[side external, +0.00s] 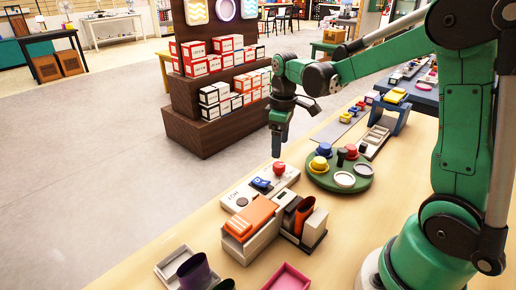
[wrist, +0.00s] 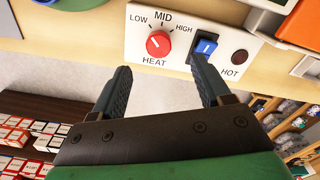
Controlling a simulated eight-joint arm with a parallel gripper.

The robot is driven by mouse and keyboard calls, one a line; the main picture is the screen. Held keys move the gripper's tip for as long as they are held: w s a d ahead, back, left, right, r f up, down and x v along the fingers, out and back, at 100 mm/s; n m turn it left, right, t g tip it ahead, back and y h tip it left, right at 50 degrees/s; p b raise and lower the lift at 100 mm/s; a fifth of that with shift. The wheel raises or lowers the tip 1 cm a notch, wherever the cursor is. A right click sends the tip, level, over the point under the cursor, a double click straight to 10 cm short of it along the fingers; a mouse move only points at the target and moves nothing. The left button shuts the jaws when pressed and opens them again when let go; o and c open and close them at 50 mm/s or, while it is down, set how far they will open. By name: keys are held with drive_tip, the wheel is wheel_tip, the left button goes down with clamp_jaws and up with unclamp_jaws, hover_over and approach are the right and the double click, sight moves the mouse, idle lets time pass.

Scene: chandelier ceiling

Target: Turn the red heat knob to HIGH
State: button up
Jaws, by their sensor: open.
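The red heat knob (wrist: 158,44) sits on a white panel (wrist: 133,50) marked LOW, MID and HIGH. Its white mark points up and left, towards LOW. In the side view the knob (side external: 279,168) is at the panel's far end, just below my gripper (side external: 277,153). In the wrist view my gripper (wrist: 160,66) is open and empty, its fingertips either side of the knob's lower edge and apart from it. The right fingertip overlaps the bottom of the blue switch (wrist: 205,46); I cannot tell if they touch. A dark round light (wrist: 239,56) marked HOT is at the right.
A green round tray (side external: 340,183) with coloured knobs stands right of the panel. An orange stack (side external: 250,218) and dark red upright pieces (side external: 304,212) stand close in front. A box-filled shelf (side external: 200,128) stands beyond the table. Bare table lies left of the panel.

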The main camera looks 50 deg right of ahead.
sight(279, 164)
drive_tip(key=shift+d+f, duration=0.1)
drive_tip(key=shift+f, duration=2.8)
clamp_jaws()
